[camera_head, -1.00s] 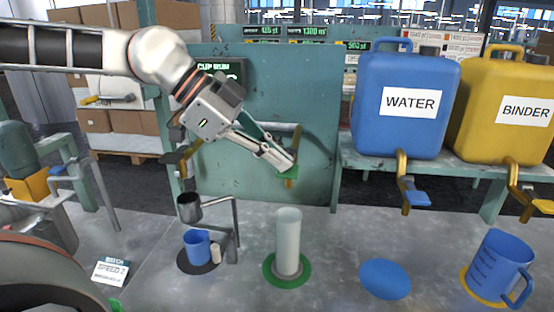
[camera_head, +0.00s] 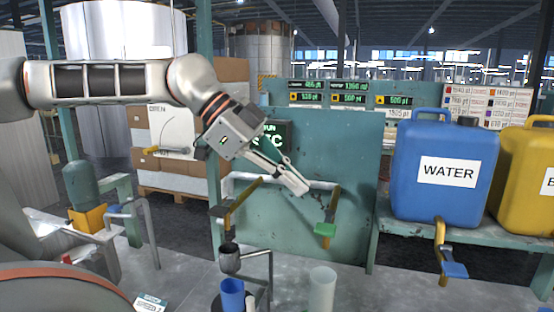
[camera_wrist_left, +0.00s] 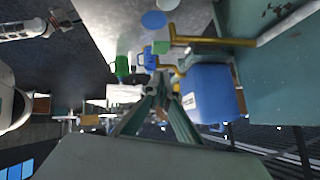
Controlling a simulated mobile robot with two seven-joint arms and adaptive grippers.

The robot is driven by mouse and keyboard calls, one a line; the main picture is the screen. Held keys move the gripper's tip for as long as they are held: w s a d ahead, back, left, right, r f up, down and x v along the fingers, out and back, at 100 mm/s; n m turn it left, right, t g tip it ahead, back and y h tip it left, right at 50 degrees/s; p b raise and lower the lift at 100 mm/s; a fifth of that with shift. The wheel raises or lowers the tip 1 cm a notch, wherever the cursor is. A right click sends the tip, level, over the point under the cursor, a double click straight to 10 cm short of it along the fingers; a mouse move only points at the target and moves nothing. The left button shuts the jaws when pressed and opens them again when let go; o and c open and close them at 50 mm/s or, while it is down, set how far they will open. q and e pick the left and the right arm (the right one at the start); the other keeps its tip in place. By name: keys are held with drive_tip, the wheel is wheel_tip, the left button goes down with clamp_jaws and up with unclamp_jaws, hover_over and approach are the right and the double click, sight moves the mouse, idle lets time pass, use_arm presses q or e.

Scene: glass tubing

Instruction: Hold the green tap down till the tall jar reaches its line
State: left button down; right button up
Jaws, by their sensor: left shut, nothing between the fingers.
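The green tap (camera_head: 325,229) hangs from a grey pipe on the teal panel, with a brass stem and a green lever. The tall jar (camera_head: 322,287) is a pale, translucent cylinder below it; its lower part is cut off by the picture edge, and I cannot make out a liquid level or line. My left gripper (camera_head: 303,190) is shut and empty, up and to the left of the green lever, apart from it in the picture. Its fingers also show in the left wrist view (camera_wrist_left: 162,90). My right gripper is not in view.
A blue water canister (camera_head: 440,202) with a blue-levered tap (camera_head: 454,269) stands on the right shelf beside a yellow canister (camera_head: 528,205). A brass tap (camera_head: 238,202) and a small metal cup (camera_head: 230,259) are left of the jar, above a blue cup (camera_head: 231,295).

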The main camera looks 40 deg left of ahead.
use_arm(q)
drive_tip(key=v, duration=0.4)
drive_tip(key=shift+w+a+r, duration=0.1)
drive_tip(key=shift+r, duration=0.2)
idle(0.4)
